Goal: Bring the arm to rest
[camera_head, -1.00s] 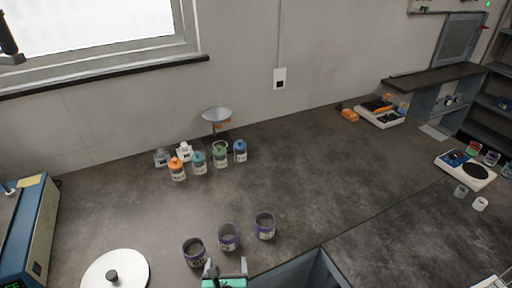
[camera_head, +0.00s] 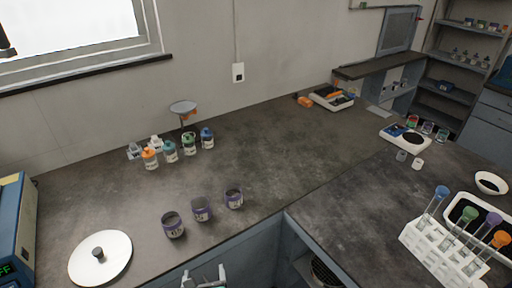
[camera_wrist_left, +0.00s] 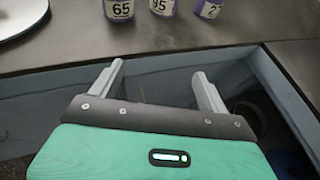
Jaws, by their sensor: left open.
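My left gripper (camera_head: 205,277) shows at the bottom edge of the head view, in front of the counter's front edge. In the left wrist view its two grey fingers (camera_wrist_left: 158,88) stand wide apart with nothing between them. My right gripper is not in view.
Several small jars (camera_head: 171,152) stand near the wall. A white test tube rack (camera_head: 437,254) stands at the right. The middle counter (camera_head: 290,150) is clear.

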